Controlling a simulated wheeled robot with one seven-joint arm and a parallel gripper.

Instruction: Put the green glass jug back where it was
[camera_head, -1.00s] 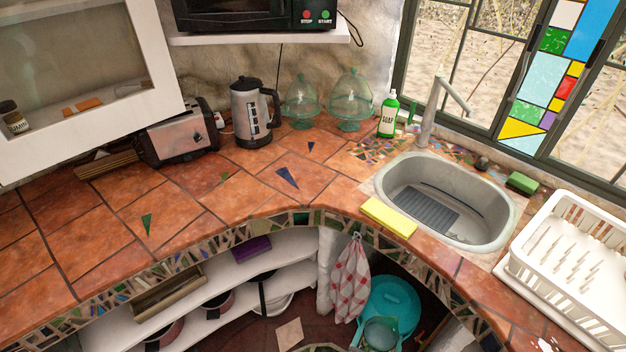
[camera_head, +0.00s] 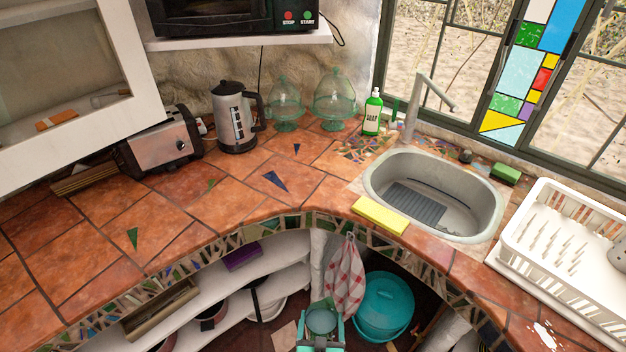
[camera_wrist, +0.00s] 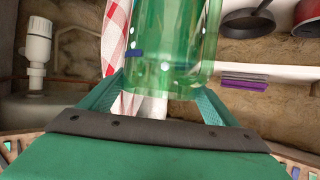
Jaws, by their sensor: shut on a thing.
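The green glass jug (camera_wrist: 170,40) is upright between the teal fingers of my gripper (camera_wrist: 163,88) in the wrist view. My gripper is shut on it. In the head view the jug (camera_head: 321,320) shows from above at the bottom middle, with my gripper (camera_head: 320,338) around it. It is below the counter's edge, just left of a hanging checked towel. The jug's top is cut off in the wrist view.
The tiled counter (camera_head: 150,215) curves above the jug and has wide bare room at left. Shelves (camera_head: 215,285) stand under it. The red-and-white towel (camera_head: 346,280) and a teal tub (camera_head: 385,305) are close by. Two glass domes (camera_head: 335,95) stand at the back.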

